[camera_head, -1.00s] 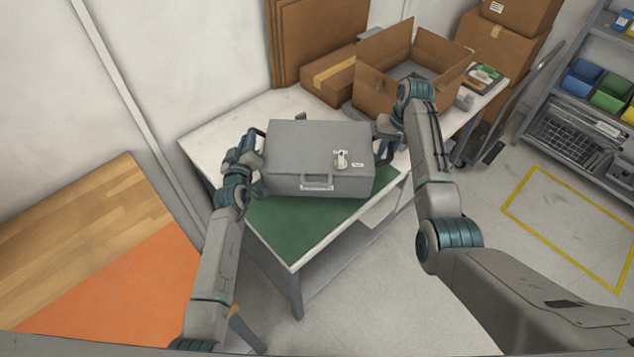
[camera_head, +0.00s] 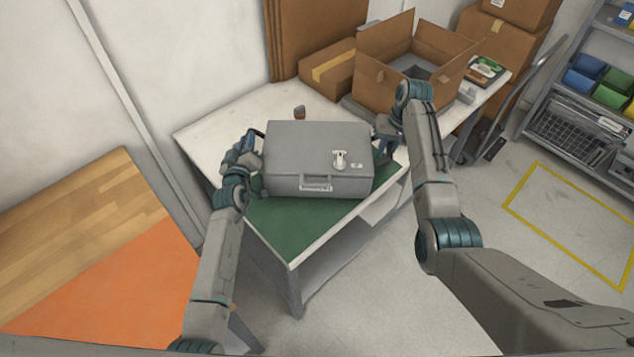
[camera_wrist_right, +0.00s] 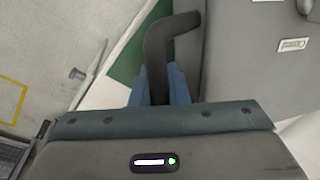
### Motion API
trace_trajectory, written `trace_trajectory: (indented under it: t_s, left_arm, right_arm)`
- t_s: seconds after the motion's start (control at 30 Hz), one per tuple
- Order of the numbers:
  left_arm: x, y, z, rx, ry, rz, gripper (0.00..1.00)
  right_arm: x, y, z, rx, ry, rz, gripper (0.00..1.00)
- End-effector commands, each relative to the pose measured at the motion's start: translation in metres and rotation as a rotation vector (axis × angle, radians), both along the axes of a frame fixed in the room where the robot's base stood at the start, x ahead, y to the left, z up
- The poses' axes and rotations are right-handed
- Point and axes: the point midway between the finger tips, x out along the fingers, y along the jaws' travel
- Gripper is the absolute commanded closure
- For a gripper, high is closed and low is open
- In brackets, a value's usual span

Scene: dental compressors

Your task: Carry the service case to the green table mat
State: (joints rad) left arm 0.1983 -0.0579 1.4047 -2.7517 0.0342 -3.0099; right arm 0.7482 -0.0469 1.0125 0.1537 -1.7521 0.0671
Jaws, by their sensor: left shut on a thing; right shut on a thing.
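The grey service case (camera_head: 300,158) is over the green table mat (camera_head: 290,228) at the near end of the white table. I cannot tell whether the case rests on the mat or hangs just above it. My left gripper (camera_head: 256,152) is shut at the case's left side, on what appears to be a side handle largely hidden by the gripper. My right gripper (camera_head: 384,143) is shut on the dark side handle (camera_wrist_right: 160,55) at the case's right side. The case (camera_wrist_right: 255,70) also shows in the right wrist view, with a strip of mat (camera_wrist_right: 128,62) beyond the handle.
An open cardboard box (camera_head: 400,85) and a closed carton (camera_head: 328,75) stand at the table's back. A small brown object (camera_head: 299,112) is behind the case. A wood and orange surface (camera_head: 90,245) is at left. A shelf rack (camera_head: 585,110) and yellow floor outline are at right.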

Motion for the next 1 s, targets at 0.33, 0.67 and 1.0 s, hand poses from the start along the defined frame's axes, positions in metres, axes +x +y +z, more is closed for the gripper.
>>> trace_trajectory:
  t_s: [0.33, 0.67, 1.0]
  left_arm:
    - [0.000, 0.002, -0.016, 0.007, 0.000, 0.001, 0.77]
    - [0.000, 0.001, -0.015, 0.002, 0.000, 0.000, 0.61]
    - [-0.040, 0.001, -0.017, 0.002, 0.003, 0.001, 0.61]
  right_arm:
    - [0.001, -0.005, -0.015, -0.008, -0.002, -0.004, 0.80]
    - [0.000, -0.002, -0.015, -0.003, -0.001, -0.001, 0.64]
    - [0.000, -0.001, -0.015, -0.001, 0.000, 0.000, 0.64]
